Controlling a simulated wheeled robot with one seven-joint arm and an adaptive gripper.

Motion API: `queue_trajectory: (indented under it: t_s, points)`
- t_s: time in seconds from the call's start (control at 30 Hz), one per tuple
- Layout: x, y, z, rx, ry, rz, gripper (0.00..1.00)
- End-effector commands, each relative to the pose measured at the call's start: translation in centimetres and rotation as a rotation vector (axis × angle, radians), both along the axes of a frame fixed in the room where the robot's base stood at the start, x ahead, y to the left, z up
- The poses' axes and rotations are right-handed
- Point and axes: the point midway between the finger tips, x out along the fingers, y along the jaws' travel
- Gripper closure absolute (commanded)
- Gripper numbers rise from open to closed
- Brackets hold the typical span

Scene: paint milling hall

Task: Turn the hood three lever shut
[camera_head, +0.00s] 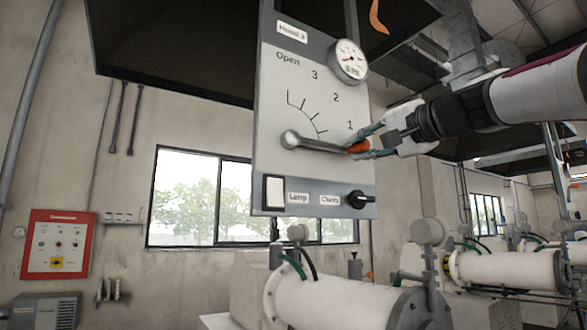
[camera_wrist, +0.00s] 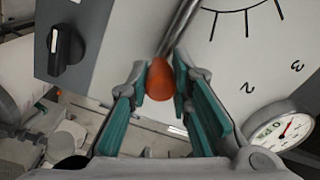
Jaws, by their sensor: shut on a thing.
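The hood three panel (camera_head: 275,100) hangs in the middle of the head view, labelled "Hood 3", with "Open" at the top of a dial arc and the numbers 3, 2, 1 running down. Its grey lever (camera_head: 318,144) pivots at the left and points right, slightly down, below the 1. The lever's orange knob (camera_head: 359,146) is at its right end. My gripper (camera_head: 366,145) comes from the right and is shut on the knob. In the wrist view the orange knob (camera_wrist: 160,80) sits between the teal finger pads, near their tips.
A round gauge (camera_head: 348,62) sits at the panel's upper right. A white lamp switch (camera_head: 274,191) and a black clamp knob (camera_head: 358,199) are below the lever. A dark hood (camera_head: 190,60) is behind, and white mill cylinders (camera_head: 335,297) stand below.

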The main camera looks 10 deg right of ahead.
Motion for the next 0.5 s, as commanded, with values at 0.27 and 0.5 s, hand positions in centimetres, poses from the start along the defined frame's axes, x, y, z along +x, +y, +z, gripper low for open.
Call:
queue_trajectory:
  t_s: [0.27,0.5]
  points:
    - [0.11,0.04,-0.49,-0.001,0.011,0.004,0.72]
    - [0.08,0.02,-0.35,-0.002,0.008,0.003,0.59]
